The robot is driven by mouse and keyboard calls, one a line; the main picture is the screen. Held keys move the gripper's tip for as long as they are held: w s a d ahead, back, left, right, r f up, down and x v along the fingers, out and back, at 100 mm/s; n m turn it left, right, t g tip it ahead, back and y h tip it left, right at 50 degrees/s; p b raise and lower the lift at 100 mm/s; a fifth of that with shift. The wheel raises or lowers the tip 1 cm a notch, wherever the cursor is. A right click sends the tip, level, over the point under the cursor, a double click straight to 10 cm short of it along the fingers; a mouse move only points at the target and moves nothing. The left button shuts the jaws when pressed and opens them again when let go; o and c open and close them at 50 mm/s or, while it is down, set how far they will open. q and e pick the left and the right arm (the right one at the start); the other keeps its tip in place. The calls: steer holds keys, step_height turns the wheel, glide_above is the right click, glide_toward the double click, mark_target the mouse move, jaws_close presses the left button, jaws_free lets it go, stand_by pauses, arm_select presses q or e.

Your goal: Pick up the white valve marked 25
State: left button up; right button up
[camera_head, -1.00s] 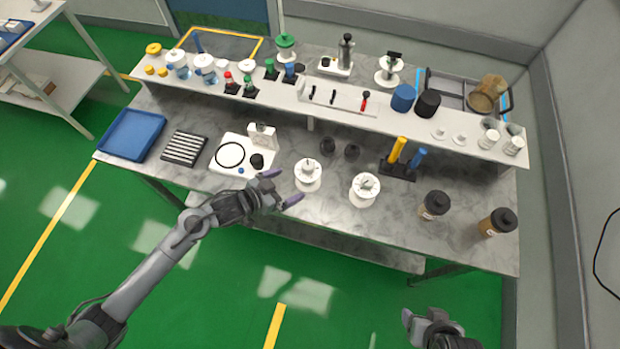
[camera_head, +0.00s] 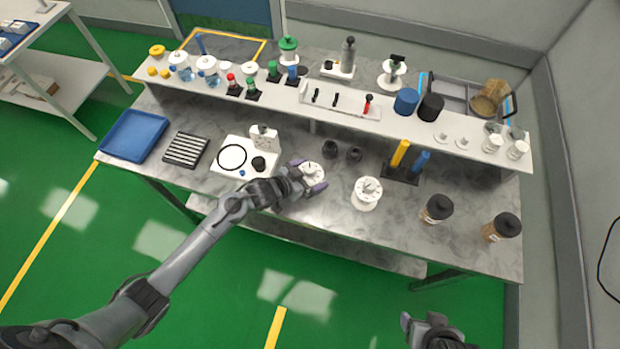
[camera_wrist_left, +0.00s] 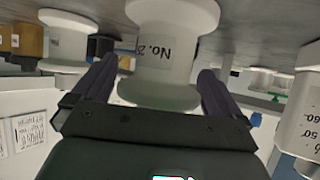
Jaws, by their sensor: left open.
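Two white spool-shaped valves stand upright on the marble bench in the head view. The left valve (camera_head: 313,172) is between the purple-tipped fingers of my left gripper (camera_head: 309,176), which is open around it. In the left wrist view this valve (camera_wrist_left: 165,70) sits between the two dark fingers (camera_wrist_left: 155,85), with clear gaps showing beside it. Its label reads upside down as "No. 2" and a further digit is not clear. The other valve (camera_head: 367,194) stands apart to the right, and its number is unreadable. My right gripper (camera_head: 430,328) is at the bottom edge, its jaws unclear.
A white base with a black ring (camera_head: 232,157) is just left of the gripper. Black cups (camera_head: 354,153) stand behind the valve. Amber jars (camera_head: 437,208) are to the right. A raised shelf (camera_head: 300,105) with bottles runs behind. The bench front is clear.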

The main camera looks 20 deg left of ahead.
arm_select(q)
steer(key=shift+c, duration=0.3)
steer(key=c, duration=0.7)
steer(key=shift+c, duration=0.9)
steer(key=shift+r, duration=0.15)
